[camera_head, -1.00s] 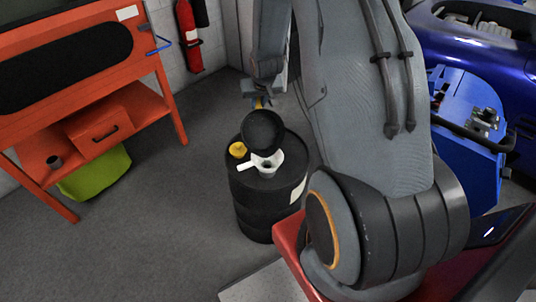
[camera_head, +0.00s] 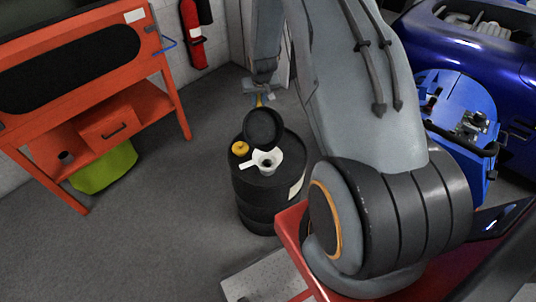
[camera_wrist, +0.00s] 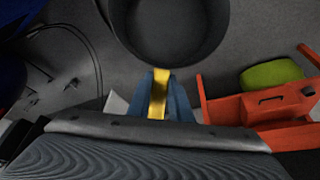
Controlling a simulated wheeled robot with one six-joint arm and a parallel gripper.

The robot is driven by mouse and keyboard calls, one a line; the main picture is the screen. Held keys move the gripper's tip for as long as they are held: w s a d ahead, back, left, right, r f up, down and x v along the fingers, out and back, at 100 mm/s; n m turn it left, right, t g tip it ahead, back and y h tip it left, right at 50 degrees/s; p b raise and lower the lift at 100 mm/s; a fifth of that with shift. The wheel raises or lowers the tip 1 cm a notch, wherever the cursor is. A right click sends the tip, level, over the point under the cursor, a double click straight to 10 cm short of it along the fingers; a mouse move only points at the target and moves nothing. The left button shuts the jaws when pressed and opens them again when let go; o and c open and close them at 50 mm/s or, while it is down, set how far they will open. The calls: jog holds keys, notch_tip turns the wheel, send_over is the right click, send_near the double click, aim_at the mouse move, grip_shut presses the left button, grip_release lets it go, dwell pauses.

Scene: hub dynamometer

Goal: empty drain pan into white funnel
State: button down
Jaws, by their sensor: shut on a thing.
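The drain pan (camera_head: 264,127) is a round black pan, tilted over the drum top with its dark inside facing the head camera. It also shows in the wrist view (camera_wrist: 170,30), where its inside looks dark and I make out no liquid. My gripper (camera_head: 261,98) is shut on the pan's yellow handle, seen between blue fingers in the wrist view (camera_wrist: 160,95). The white funnel (camera_head: 267,161) sits on top of the black drum (camera_head: 260,200), just below and slightly right of the pan. The pan hides part of the funnel's back edge.
A yellow cap (camera_head: 239,148) lies on the drum left of the funnel. An orange workbench (camera_head: 110,95) with a green bin (camera_head: 105,170) stands at left. A fire extinguisher (camera_head: 192,35) hangs behind. A blue machine (camera_head: 455,130) and car are at right. Grey floor left of the drum is clear.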

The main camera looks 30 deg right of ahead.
jog(key=shift+w+r, duration=0.2)
jog(key=shift+w, duration=0.4)
jog(key=w+d+f+g+y+b, duration=0.2)
jog(key=w+f+g+b, duration=0.6)
jog(key=b, duration=3.6)
jog(key=w+d+f, duration=0.2)
jog(key=w+f, duration=0.5)
jog(key=f, duration=0.3)
jog(key=shift+w+d+f, duration=0.15)
jog(key=shift+w, duration=0.1)
jog(key=shift+w+f+g+b, duration=0.15)
jog(key=shift+g+b, duration=0.15)
jog(key=shift+b, duration=0.4)
